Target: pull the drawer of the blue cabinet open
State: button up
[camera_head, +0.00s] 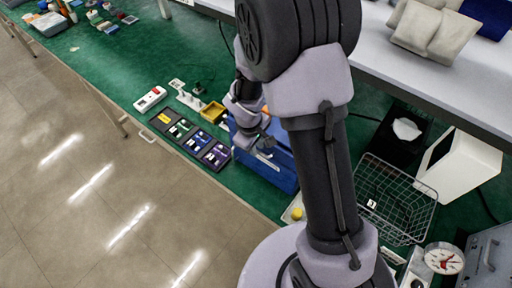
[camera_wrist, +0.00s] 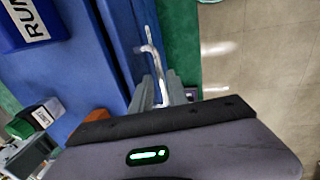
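The blue cabinet (camera_head: 275,170) stands on the green bench, partly hidden behind my arm in the head view. In the wrist view its blue surface (camera_wrist: 95,70) fills the left half. The drawer's pale metal handle (camera_wrist: 150,50) sticks out from the blue front edge. My gripper (camera_wrist: 164,92) is at the handle; its two grey fingers lie close on either side of the bar, with no clear gap showing. In the head view my gripper (camera_head: 264,143) is small and partly hidden at the cabinet. I cannot tell whether the drawer stands slightly out.
Dark trays with small parts (camera_head: 190,138) lie left of the cabinet, near a yellow bin (camera_head: 212,111). A wire basket (camera_head: 395,200) and a dial scale (camera_head: 444,259) are at right. The tiled floor (camera_head: 90,190) before the bench is clear.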

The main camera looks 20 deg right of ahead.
jog(key=shift+f, duration=0.1)
grip_shut()
dwell(1.4)
